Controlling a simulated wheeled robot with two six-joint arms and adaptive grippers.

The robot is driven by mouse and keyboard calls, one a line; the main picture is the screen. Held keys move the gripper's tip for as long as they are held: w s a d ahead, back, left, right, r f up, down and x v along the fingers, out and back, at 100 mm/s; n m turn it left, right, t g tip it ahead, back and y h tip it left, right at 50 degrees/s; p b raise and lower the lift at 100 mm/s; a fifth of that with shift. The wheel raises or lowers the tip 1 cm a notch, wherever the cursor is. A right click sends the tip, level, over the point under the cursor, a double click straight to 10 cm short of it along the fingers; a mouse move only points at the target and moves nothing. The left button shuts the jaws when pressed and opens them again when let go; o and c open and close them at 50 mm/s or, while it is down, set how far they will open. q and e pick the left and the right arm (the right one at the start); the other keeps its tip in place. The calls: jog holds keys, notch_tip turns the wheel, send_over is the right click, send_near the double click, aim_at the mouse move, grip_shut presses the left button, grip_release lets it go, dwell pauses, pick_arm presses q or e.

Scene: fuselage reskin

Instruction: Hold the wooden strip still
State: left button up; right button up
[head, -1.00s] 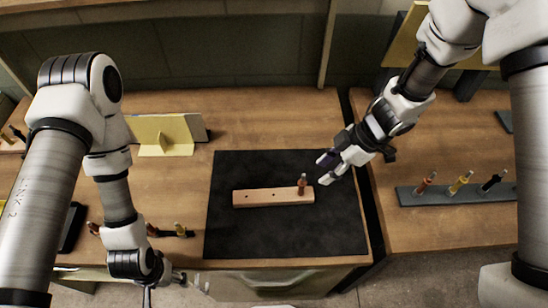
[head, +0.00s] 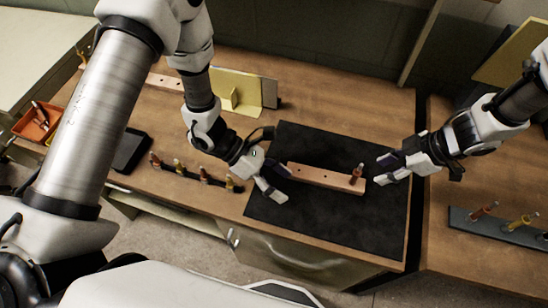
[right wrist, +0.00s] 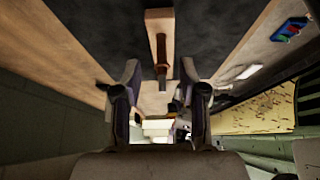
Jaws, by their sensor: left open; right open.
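The wooden strip (head: 322,178) lies on the black mat (head: 330,225) in the head view, with small holes along its top. A red-brown fastener (head: 357,172) stands upright at its right end. My left gripper (head: 277,183) is open at the strip's left end; whether it touches the strip I cannot tell. My right gripper (head: 384,171) is open, a little right of the strip's right end. In the right wrist view the strip (right wrist: 159,22) and the fastener (right wrist: 161,60) show ahead, between and beyond the open fingers (right wrist: 160,88).
A yellow bracket (head: 236,92) stands behind the mat. Several fasteners sit in a dark rack (head: 190,172) at the left. An orange bin (head: 38,121) is at the far left. Another rack (head: 490,226) is on the right table, across a dark gap.

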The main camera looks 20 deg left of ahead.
aim_at(303, 171)
pick_arm(q)
jog(key=shift+t, duration=0.5)
jog(key=w, duration=0.2)
jog(key=w+r, duration=0.1)
jog(key=w, duration=0.1)
jog(key=shift+w+d+r, duration=0.1)
jog(key=shift+w+r, duration=0.1)
jog(key=shift+w, duration=0.1)
jog(key=w+a+f+m+h, duration=0.2)
jog(key=f, duration=0.1)
jog(key=shift+w+a+f+m, duration=0.1)
jog(key=shift+w+a+m, duration=0.15)
jog(key=shift+w+m, duration=0.05)
jog(key=shift+w+a+f+h, duration=0.1)
jog(key=shift+a+f+h, duration=0.05)
jog(key=shift+f+h, duration=0.15)
jog(key=x, duration=0.7)
jog(key=shift+d+f, duration=0.15)
jog(key=shift+d, duration=0.2)
